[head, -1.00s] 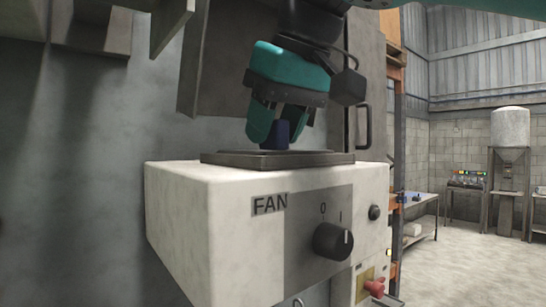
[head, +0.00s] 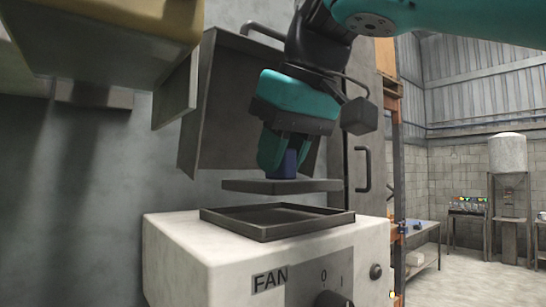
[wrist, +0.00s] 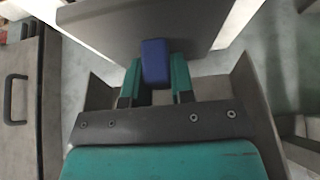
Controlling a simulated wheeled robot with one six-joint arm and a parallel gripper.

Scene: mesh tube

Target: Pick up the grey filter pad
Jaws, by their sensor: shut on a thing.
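The grey filter pad (head: 250,186) is a flat dark slab with a blue block-shaped handle (head: 290,164) on top. It hangs about level, a little above the shallow dark tray (head: 225,222) on the white FAN box. My gripper (head: 285,165) points down, its teal fingers shut on the blue handle. In the wrist view, the handle (wrist: 155,62) sits between the fingertips, with the grey pad (wrist: 120,22) beyond it. The bottom of the pad is hidden in the wrist view.
The white box (head: 185,250) carries a FAN label and a dark knob (head: 333,299). An open dark panel (head: 225,110) stands close behind my gripper. A yellowish box-like body (head: 110,40) overhangs at the upper left. Open floor and a side table (head: 420,240) lie at right.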

